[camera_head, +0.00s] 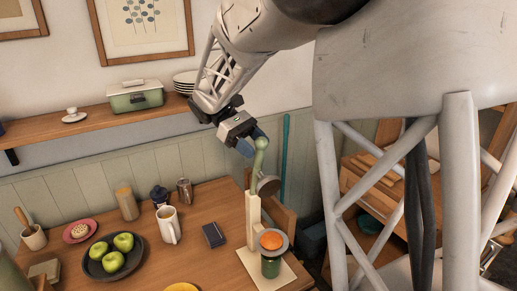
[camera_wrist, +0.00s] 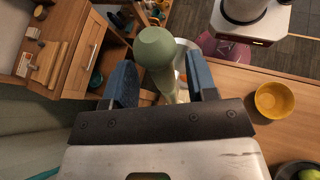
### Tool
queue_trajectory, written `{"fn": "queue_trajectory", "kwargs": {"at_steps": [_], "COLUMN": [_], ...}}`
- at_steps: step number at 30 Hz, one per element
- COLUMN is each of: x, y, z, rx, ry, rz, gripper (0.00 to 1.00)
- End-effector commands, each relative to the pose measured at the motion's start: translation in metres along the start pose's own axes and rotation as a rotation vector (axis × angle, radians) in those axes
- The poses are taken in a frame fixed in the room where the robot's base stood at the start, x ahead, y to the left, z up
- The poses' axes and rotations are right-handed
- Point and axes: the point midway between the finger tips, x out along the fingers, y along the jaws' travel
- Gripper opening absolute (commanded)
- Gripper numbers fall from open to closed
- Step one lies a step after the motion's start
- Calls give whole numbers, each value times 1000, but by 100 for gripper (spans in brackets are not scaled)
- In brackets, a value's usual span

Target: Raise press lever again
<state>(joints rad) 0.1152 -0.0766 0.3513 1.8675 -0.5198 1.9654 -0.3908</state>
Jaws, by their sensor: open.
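The press stands at the right end of the wooden table, with a pale wooden upright (camera_head: 252,217) on a light base board. Its green lever (camera_head: 261,150) points steeply upward, and a grey round press head (camera_head: 268,186) hangs beside the upright. Below it, an orange half (camera_head: 271,240) sits on top of a dark green cup (camera_head: 270,267). My gripper (camera_head: 247,142) is open at the lever's upper end. In the wrist view, the lever's rounded knob (camera_wrist: 155,46) shows between the two blue fingers, with gaps at both sides. The lower press is mostly hidden there.
A dark plate of green apples (camera_head: 113,256), a white mug (camera_head: 169,226) and a dark box (camera_head: 214,235) stand left of the press. A yellow bowl (camera_wrist: 276,100) shows at right in the wrist view. A wall shelf (camera_head: 100,120) runs behind; a chair stands behind the press.

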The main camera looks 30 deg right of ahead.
Motion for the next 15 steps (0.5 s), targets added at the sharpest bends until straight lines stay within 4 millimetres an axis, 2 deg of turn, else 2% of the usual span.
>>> {"fn": "queue_trajectory", "kwargs": {"at_steps": [8,15], "x": [-34,-40], "y": [0,0], "z": [-1,0], "rx": [0,0], "ry": [1,0], "rz": [1,1], "gripper": [52,52]}}
